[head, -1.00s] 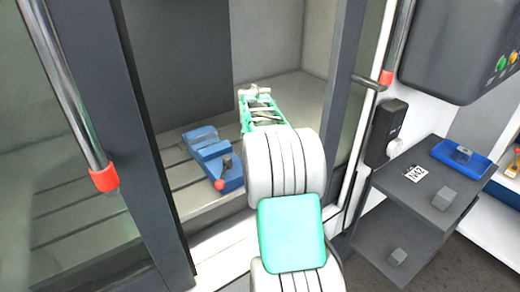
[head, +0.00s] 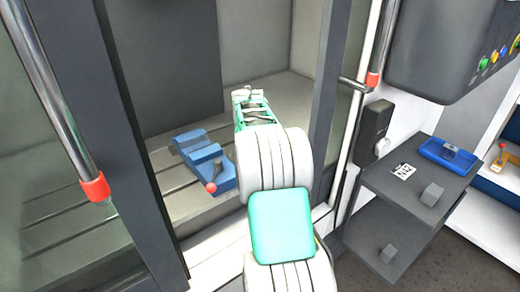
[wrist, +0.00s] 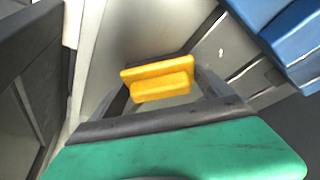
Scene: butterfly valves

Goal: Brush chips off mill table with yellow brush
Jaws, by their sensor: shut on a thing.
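The yellow brush (wrist: 158,78) shows in the wrist view between the fingers of my gripper (wrist: 160,85). My gripper is shut on it. In the head view my gripper (head: 247,95) is inside the machine, over the right part of the slotted mill table (head: 180,205). The brush cannot be made out in the head view, and its bristles are not visible in either view. A blue vise (head: 208,162) with a red-knobbed handle sits on the table, left of my arm; a blue part also shows at the wrist view's upper right. I cannot make out chips.
Door frames with red-ended handles (head: 95,188) stand left and right of the opening. Right of the machine, a grey shelf cart (head: 415,185) carries a blue tray (head: 447,155), a label and grey blocks. The table's left side looks clear.

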